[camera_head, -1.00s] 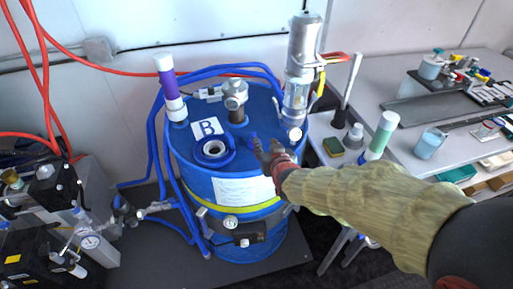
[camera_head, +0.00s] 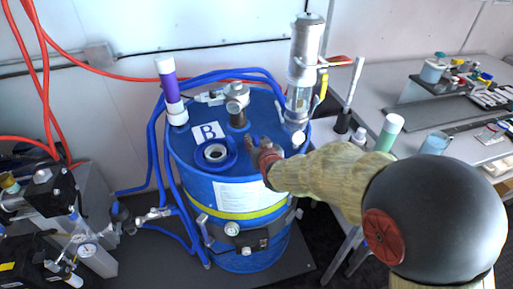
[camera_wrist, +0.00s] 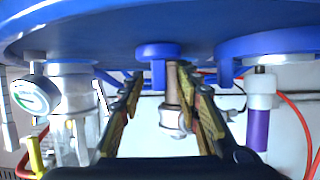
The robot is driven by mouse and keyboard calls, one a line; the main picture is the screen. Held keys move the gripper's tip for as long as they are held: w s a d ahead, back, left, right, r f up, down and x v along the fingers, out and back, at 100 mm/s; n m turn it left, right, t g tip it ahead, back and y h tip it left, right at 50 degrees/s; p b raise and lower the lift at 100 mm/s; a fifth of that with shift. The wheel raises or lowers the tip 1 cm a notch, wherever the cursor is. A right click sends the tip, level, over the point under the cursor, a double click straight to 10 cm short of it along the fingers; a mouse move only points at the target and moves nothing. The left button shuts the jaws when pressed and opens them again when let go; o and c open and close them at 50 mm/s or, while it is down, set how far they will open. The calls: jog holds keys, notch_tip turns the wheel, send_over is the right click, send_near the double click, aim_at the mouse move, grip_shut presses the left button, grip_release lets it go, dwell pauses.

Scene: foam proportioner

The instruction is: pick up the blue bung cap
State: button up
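The blue bung cap (camera_wrist: 158,50) shows in the wrist view as a round flange with a short stem, against the blue drum top. That view is inverted, with the drum along its upper edge. My gripper (camera_wrist: 167,85) is open, its two fingers left and right of the cap's line, with clear space between them. I see no contact with the cap. In the head view my gripper (camera_head: 256,151) is low over the drum top (camera_head: 262,110), right of the blue ring fitting. There the cap is largely hidden by my gripper.
A blue ring fitting (camera_head: 215,153) and a B label (camera_head: 208,132) lie left on the drum. A metal fitting (camera_head: 237,108), a purple-white tube (camera_head: 170,90) and a tall pump (camera_head: 303,75) stand behind. A cluttered table (camera_head: 450,140) is at right.

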jog(key=shift+c, duration=0.7)
grip_shut()
jog(key=shift+f, duration=0.1)
